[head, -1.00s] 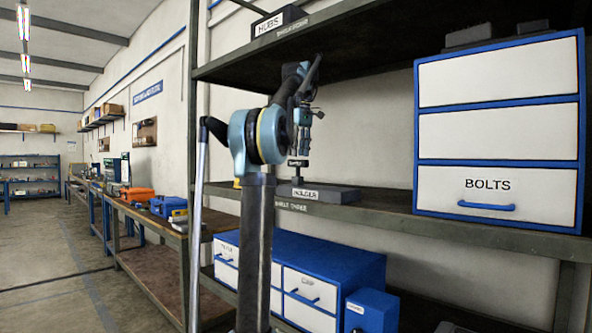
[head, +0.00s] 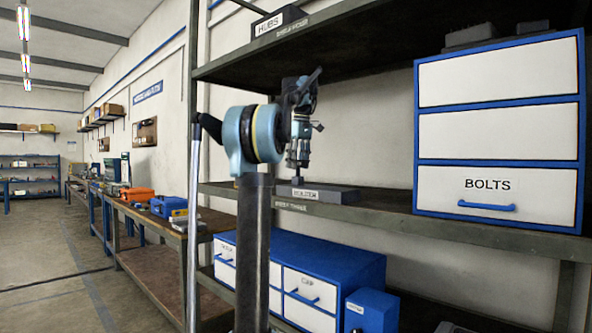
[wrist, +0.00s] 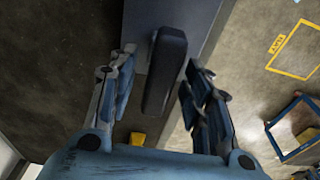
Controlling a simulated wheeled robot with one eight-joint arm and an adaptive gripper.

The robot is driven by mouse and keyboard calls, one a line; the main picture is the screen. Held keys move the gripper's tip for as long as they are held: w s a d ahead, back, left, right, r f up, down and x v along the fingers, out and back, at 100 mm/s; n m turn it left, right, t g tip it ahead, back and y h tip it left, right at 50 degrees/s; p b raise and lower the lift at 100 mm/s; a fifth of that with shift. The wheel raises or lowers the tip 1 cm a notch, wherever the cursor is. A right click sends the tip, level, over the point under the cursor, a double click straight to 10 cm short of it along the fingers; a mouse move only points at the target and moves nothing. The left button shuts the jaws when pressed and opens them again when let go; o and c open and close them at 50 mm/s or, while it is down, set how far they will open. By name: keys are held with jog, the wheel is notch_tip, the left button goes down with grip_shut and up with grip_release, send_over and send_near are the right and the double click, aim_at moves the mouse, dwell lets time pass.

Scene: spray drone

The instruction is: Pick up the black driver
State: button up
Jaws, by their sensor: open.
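The black driver (wrist: 165,72) has a dark, long, rounded handle. In the wrist view it lies between the two fingers of my gripper (wrist: 160,85), with gaps on both sides. My gripper is open around or just above the handle; the exact depth is hard to tell. In the head view my gripper (head: 298,158) points down over the grey holder (head: 335,192) on the middle shelf. There the driver is mostly hidden by the fingers, with only a small dark part (head: 297,181) showing above the holder.
A white and blue drawer cabinet (head: 497,130) marked BOLTS stands right on the same shelf (head: 450,231). The upper shelf (head: 380,38) hangs above my arm. Blue drawers (head: 330,262) and a blue box (head: 371,310) sit below. Shelf room around the holder is mostly clear.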

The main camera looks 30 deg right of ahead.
jog(key=shift+f, duration=0.2)
jog(key=shift+c, duration=0.6)
grip_shut()
jog(key=shift+r, duration=0.15)
